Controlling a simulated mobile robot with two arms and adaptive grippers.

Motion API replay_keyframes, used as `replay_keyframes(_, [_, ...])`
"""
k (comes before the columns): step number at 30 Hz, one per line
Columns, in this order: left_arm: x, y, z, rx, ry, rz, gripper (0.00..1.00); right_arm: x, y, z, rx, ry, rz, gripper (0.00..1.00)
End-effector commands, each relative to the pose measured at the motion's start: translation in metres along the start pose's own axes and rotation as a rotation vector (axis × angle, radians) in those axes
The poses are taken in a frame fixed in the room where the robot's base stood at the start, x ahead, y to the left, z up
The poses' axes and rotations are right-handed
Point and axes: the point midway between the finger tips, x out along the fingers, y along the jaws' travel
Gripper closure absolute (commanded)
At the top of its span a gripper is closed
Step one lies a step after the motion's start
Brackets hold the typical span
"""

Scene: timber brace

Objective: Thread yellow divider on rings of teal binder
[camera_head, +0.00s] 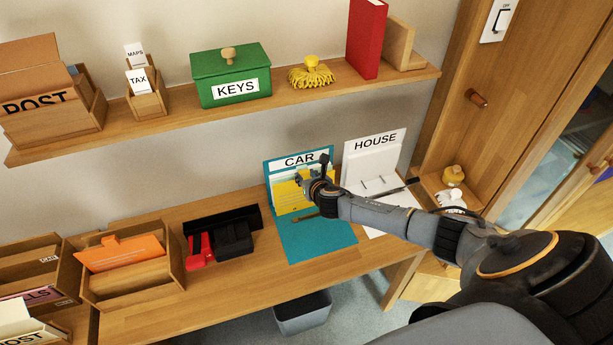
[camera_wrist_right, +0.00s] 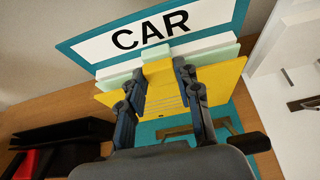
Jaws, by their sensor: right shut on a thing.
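The teal binder (camera_head: 316,242) lies open on the desk, its upright back cover labelled CAR. My right gripper (camera_head: 306,182) is in front of that cover. It is shut on the yellow divider (camera_head: 284,198), which is held tilted close to the cover. In the right wrist view the yellow divider (camera_wrist_right: 222,86) spans both fingers of the gripper (camera_wrist_right: 158,80), with pale green sheets just behind it under the CAR label. My left gripper is out of view.
A white HOUSE binder (camera_head: 372,165) stands open close on the right, with a dark pen-like thing (camera_head: 398,188) on it. A black and red hole punch (camera_head: 232,238) and a wooden tray with an orange folder (camera_head: 120,252) are left. A shelf (camera_head: 170,122) runs above.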

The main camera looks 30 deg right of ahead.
Motion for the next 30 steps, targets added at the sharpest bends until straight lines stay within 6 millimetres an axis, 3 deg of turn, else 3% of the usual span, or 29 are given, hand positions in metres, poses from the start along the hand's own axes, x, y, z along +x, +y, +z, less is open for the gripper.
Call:
replay_keyframes(28, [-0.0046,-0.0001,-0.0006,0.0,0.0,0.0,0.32,0.0027,-0.0001,-0.0006,-0.001,0.003,-0.001,1.0])
replay_keyframes(29, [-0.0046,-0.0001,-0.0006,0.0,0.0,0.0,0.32,0.0026,-0.0001,-0.0006,-0.001,0.003,-0.001,0.61])
replay_keyframes(30, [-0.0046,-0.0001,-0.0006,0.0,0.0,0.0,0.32,0.0026,-0.0001,-0.0005,-0.001,0.002,-0.001,0.53])
